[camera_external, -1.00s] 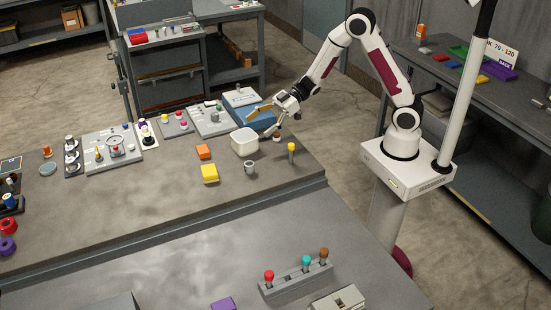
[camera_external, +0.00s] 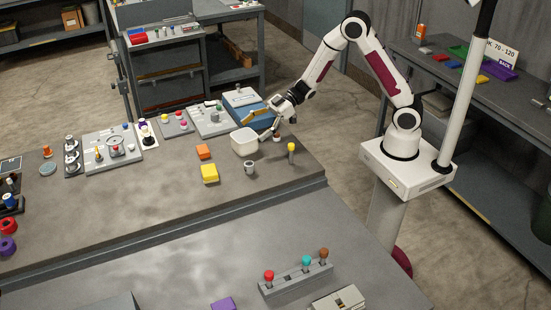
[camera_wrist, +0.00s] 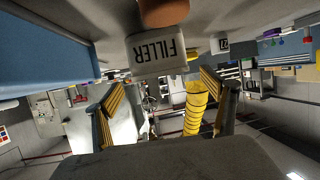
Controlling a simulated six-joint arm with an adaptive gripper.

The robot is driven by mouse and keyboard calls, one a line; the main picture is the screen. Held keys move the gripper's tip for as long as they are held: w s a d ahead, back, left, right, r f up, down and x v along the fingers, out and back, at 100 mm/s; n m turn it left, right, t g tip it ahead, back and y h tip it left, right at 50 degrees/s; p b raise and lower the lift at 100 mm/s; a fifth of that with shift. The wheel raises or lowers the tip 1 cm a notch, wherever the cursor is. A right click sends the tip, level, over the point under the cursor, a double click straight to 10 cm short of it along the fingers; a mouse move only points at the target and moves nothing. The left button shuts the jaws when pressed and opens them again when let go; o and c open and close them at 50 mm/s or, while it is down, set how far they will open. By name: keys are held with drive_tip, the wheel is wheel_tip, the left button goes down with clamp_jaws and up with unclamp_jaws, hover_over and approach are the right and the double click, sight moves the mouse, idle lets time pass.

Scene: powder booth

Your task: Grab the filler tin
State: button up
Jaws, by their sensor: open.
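The tin lies ahead of the fingertips.
A small reddish-topped item (camera_external: 276,138) stands close to my gripper. A blue box (camera_external: 252,118) is behind it. The bench front is mostly clear.

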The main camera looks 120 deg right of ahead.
sight(247, 134)
drive_tip(key=shift+w, duration=0.15)
drive_tip(key=shift+x, duration=2.45)
drive_tip(key=shift+a+f, duration=0.1)
drive_tip(key=c, duration=1.6)
drive_tip(key=shift+c, duration=0.2)
drive_tip(key=shift+r, duration=5.1)
